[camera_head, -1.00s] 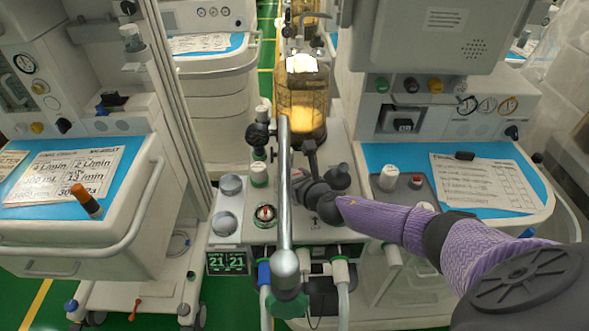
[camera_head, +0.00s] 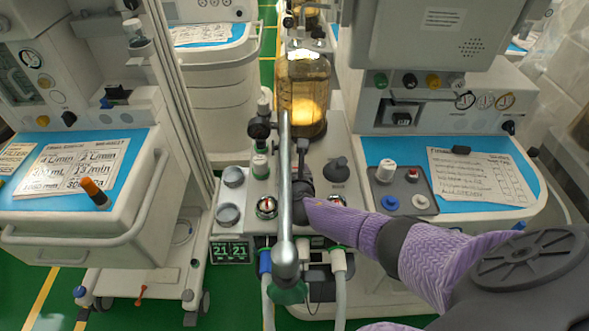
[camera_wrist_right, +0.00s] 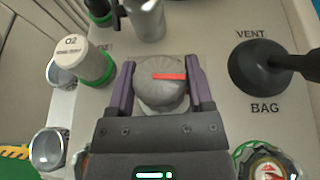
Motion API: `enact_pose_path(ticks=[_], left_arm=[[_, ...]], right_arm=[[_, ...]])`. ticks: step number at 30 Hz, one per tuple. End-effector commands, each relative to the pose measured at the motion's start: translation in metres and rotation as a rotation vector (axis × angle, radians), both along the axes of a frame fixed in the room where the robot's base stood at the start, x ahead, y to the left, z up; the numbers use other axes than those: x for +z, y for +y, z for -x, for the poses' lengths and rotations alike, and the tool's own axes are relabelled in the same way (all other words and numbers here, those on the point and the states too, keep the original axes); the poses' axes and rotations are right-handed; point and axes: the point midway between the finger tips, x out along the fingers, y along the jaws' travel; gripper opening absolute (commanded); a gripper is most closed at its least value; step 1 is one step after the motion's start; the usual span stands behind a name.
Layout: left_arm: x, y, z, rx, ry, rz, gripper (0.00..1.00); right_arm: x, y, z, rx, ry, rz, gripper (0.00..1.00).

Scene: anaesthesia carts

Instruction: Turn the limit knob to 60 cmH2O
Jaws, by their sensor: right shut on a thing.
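The limit knob (camera_wrist_right: 160,85) is a grey ridged knob with a red pointer line, in the middle of the right wrist view. The pointer lies nearly level in that picture, running toward the right finger. My right gripper (camera_wrist_right: 161,88) has its two purple fingers shut on the knob's sides. In the head view my right gripper (camera_head: 303,182) is over the machine's front deck, partly behind a silver pole, and hides the knob. No scale numbers around the knob can be read. My left gripper is not in view.
The silver pole (camera_head: 286,190) stands close to my right gripper. A black VENT/BAG lever (camera_wrist_right: 268,67) is to the right of the knob, and an O2 fitting (camera_wrist_right: 92,65) to its left. A round gauge (camera_wrist_right: 266,163) is nearer. A glass canister (camera_head: 303,95) stands behind.

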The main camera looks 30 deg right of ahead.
Motion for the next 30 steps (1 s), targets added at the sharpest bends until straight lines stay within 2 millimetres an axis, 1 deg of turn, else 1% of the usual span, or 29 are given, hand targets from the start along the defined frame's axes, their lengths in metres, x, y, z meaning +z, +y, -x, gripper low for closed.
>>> enact_pose_path(ticks=[6, 7, 8, 9, 11, 12, 22, 24, 26, 28, 29, 30], left_arm=[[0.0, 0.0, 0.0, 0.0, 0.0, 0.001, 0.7], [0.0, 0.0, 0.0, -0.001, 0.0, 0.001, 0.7], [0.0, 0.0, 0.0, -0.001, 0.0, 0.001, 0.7], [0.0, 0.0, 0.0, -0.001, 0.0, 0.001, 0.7], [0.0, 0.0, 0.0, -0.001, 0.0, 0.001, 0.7], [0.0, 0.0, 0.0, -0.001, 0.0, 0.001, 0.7], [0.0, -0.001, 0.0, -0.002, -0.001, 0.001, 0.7], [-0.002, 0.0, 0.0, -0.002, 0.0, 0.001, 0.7], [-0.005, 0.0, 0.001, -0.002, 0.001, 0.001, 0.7], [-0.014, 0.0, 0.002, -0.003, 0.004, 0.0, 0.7], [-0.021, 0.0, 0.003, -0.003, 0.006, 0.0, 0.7], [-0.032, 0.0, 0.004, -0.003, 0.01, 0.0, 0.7]], right_arm=[[0.001, 0.0, 0.0, 0.001, -0.001, -0.001, 0.07], [0.001, 0.0, 0.0, 0.001, -0.001, -0.001, 0.68], [0.001, 0.0, 0.0, 0.001, -0.001, -0.001, 0.75], [0.001, 0.0, 0.0, 0.001, -0.001, -0.001, 0.83], [0.001, 0.0, 0.0, 0.001, -0.001, 0.0, 0.96], [0.0, 0.0, 0.0, 0.001, -0.001, 0.0, 1.0], [0.0, 0.0, 0.0, 0.002, 0.0, 0.0, 1.0], [-0.001, -0.001, 0.0, 0.025, 0.0, 0.002, 1.0], [-0.002, -0.002, 0.0, 0.082, 0.001, 0.004, 1.0], [-0.005, -0.003, 0.001, 0.197, 0.002, 0.007, 1.0], [-0.007, -0.003, 0.001, 0.258, 0.003, 0.007, 1.0], [-0.009, -0.004, 0.001, 0.346, 0.003, 0.008, 1.0]])
